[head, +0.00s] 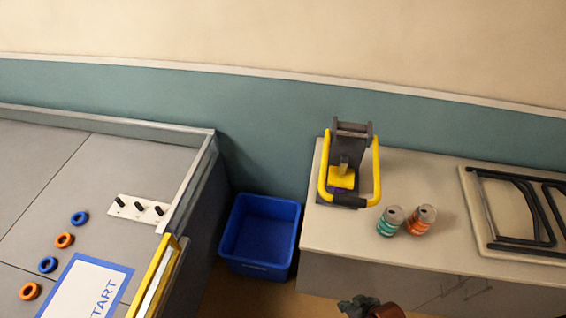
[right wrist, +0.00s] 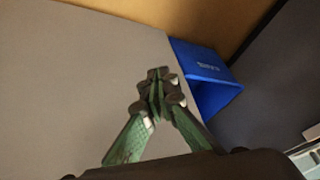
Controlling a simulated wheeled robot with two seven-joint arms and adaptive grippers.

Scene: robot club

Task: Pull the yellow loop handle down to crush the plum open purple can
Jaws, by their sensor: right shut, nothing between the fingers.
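The can crusher (head: 352,142) is a dark grey stand at the left end of the counter. Its yellow loop handle (head: 377,170) passes along both sides of it. A yellow block (head: 341,180) sits in the middle of the stand. A little of the purple can (head: 341,190) shows at this block; most of it is hidden, so I cannot tell its shape. My right gripper (head: 358,305) is at the bottom edge of the head view, in front of the counter and apart from the crusher. In the right wrist view its green fingers (right wrist: 158,85) are together and empty. My left gripper is not in view.
A teal can (head: 389,222) and an orange can (head: 421,220) stand right of the crusher on the counter (head: 330,240). A black frame (head: 515,243) lies on a board further right. A blue bin (head: 261,235) stands on the floor left of the counter. A walled game table (head: 40,190) is at left.

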